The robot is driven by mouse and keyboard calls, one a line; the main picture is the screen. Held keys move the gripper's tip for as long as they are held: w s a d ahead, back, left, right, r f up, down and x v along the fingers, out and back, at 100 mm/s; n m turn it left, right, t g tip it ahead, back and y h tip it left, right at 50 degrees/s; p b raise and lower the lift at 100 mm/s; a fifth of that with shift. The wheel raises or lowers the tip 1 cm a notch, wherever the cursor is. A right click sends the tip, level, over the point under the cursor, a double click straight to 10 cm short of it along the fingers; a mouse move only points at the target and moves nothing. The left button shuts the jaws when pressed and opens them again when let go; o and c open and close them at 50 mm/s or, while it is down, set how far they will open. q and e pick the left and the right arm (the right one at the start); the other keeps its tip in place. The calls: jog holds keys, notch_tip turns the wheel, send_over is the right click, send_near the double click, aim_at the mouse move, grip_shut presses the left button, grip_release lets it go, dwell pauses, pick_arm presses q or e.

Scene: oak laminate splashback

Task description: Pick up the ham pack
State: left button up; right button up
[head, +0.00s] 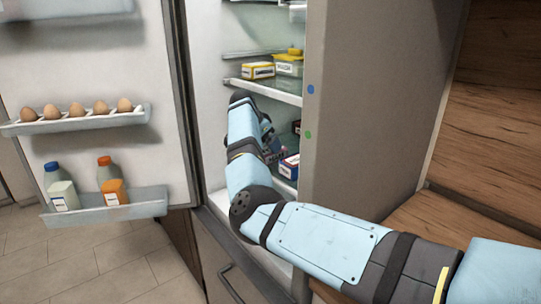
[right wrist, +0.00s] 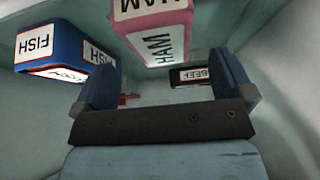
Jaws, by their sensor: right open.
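The ham pack (right wrist: 157,30), pink with white labels reading HAM, shows at the top middle of the right wrist view, cut off by the top edge. My right gripper (right wrist: 162,62) is open, with one blue finger on each side of the view. The ham pack lies in line with the gap between the fingers; I cannot tell whether it is inside the gap or beyond it. I see no contact. My left gripper is not in view.
A blue fish pack (right wrist: 62,48) is close left of the ham pack; a dark beef pack (right wrist: 190,77) is near the right finger. A fridge shelf (head: 262,87) with a yellow pack (head: 258,70) is above. The open door (head: 85,60) holds eggs and bottles.

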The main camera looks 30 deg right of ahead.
aim_at(269, 151)
jog(key=x, duration=0.5)
jog(key=shift+a+f, duration=0.1)
jog(key=shift+a, duration=0.2)
jog(key=c, duration=1.1)
